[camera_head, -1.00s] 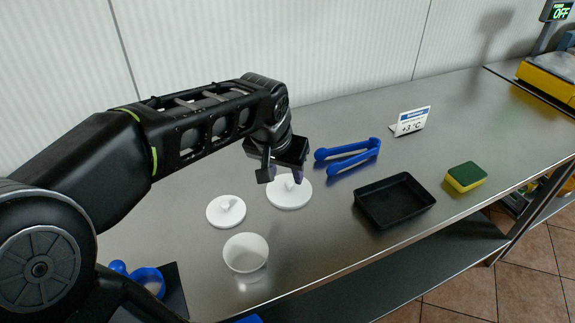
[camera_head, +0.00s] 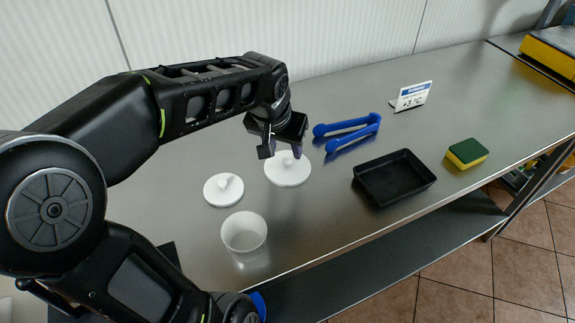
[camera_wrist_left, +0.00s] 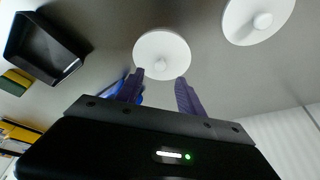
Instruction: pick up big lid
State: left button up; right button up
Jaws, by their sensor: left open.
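The big lid (camera_head: 288,172) is a white disc with a small knob, lying flat on the steel counter. A smaller white lid (camera_head: 222,191) lies to its left. My left gripper (camera_head: 282,150) is open and empty, just above the big lid's far side in the head view; its fingers hide part of the far rim. In the left wrist view, the big lid (camera_wrist_left: 162,50) lies beyond the open fingertips (camera_wrist_left: 158,77), with its knob between their lines. The smaller lid (camera_wrist_left: 257,22) is at the upper right. My right gripper is not in view.
A white cup (camera_head: 244,232) stands in front of the lids. Blue tongs (camera_head: 350,131), a black tray (camera_head: 394,178), a sponge (camera_head: 467,153) and a price sign (camera_head: 413,96) are to the right. The wall is behind; the counter's far right is mostly clear.

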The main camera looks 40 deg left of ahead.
aim_at(287, 160)
pick_arm(q)
jog(key=shift+f, duration=0.1)
jog(key=x, duration=0.5)
jog(key=shift+s+f, duration=0.1)
jog(key=shift+s, duration=0.1)
jog(key=shift+c, duration=0.6)
grip_shut()
